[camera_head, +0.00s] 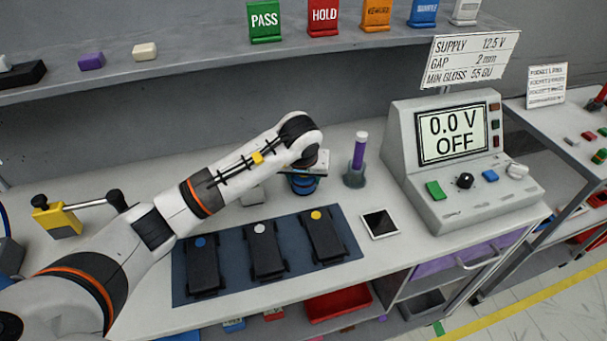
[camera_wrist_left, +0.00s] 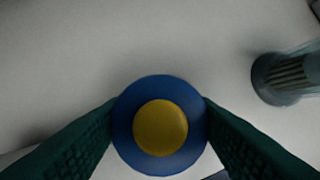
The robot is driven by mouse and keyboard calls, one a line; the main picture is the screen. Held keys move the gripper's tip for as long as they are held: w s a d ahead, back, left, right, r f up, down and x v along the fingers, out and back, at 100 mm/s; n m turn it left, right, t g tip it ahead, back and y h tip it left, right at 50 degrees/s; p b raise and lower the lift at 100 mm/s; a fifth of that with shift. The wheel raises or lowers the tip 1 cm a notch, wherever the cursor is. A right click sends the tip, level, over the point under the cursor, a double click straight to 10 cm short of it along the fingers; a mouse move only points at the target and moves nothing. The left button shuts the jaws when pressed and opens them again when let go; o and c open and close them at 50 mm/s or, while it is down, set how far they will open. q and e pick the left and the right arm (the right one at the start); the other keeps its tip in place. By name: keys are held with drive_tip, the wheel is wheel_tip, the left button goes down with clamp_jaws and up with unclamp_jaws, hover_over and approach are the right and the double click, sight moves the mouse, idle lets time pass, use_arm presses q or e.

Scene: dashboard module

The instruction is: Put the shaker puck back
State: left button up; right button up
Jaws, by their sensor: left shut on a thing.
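The shaker puck, a round blue piece with a yellow centre (camera_wrist_left: 160,127), sits between the two dark green fingers of my left gripper (camera_wrist_left: 160,128) in the left wrist view. The fingers are shut on its sides. In the head view my left gripper (camera_head: 308,172) points down over the bench behind the dark mat. The blue puck (camera_head: 302,187) shows below it, partly covered by the gripper. I cannot tell whether it touches the bench. My right gripper is not in view.
A grey holder with a purple cylinder (camera_head: 357,160) stands just right of the gripper. The dark mat (camera_head: 180,283) bears three black modules (camera_head: 265,250). A tablet (camera_head: 380,223) and the supply box (camera_head: 440,160) are to the right. A yellow clamp (camera_head: 57,222) stands at left.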

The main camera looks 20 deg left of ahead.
use_arm(q)
drive_tip(key=shift+f, duration=0.1)
drive_tip(key=o, duration=1.3)
drive_tip(key=shift+r, duration=0.25)
drive_tip(key=shift+s+r, duration=0.15)
drive_tip(key=shift+r, duration=0.2)
drive_tip(key=b+v, duration=0.1)
drive_tip(key=v, duration=1)
drive_tip(key=shift+d+r, duration=0.1)
